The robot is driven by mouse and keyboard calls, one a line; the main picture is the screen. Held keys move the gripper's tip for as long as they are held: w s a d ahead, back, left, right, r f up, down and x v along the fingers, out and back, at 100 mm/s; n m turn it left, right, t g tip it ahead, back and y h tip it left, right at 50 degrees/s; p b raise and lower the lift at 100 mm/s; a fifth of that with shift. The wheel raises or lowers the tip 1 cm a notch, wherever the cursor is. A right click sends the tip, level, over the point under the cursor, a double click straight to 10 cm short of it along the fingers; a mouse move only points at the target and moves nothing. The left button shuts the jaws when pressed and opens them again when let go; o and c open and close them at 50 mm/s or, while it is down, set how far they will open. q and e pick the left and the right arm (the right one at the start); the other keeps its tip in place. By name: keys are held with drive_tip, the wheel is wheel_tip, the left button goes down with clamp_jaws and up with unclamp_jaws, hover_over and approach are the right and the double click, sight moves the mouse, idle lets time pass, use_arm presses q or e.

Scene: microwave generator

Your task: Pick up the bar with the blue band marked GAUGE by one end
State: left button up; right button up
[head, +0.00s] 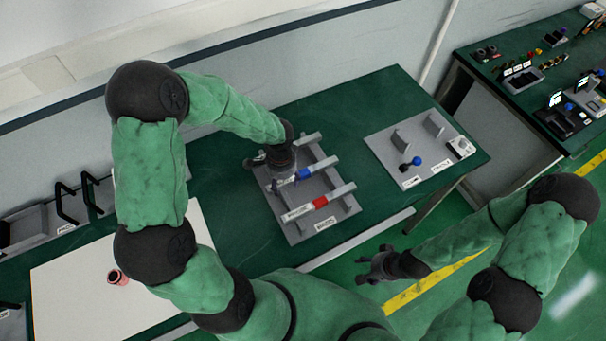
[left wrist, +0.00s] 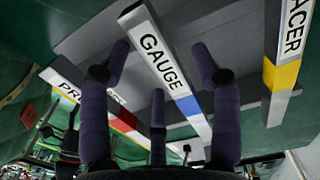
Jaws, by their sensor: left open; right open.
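The GAUGE bar (head: 328,164) lies across a grey rack (head: 298,233) on the green table, between two other bars. Its white GAUGE label (left wrist: 160,58) and blue band (left wrist: 188,106) show in the left wrist view. My left gripper (head: 282,180) is over the left part of the rack, near one end of this bar; the arm partly covers that end. In the left wrist view its dark fingers (left wrist: 160,62) are open and spread on either side of the bar; contact cannot be told. My right gripper (head: 375,267) is open and empty, in front of the table.
A red-banded bar (head: 340,192) lies on the near side of the rack. A yellow-banded bar (left wrist: 283,75) lies on the other side. Bare green tabletop lies between rack and board.

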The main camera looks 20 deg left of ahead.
use_arm(q)
drive_tip(key=shift+f, duration=0.25)
clamp_jaws()
drive_tip(key=shift+r, duration=0.15)
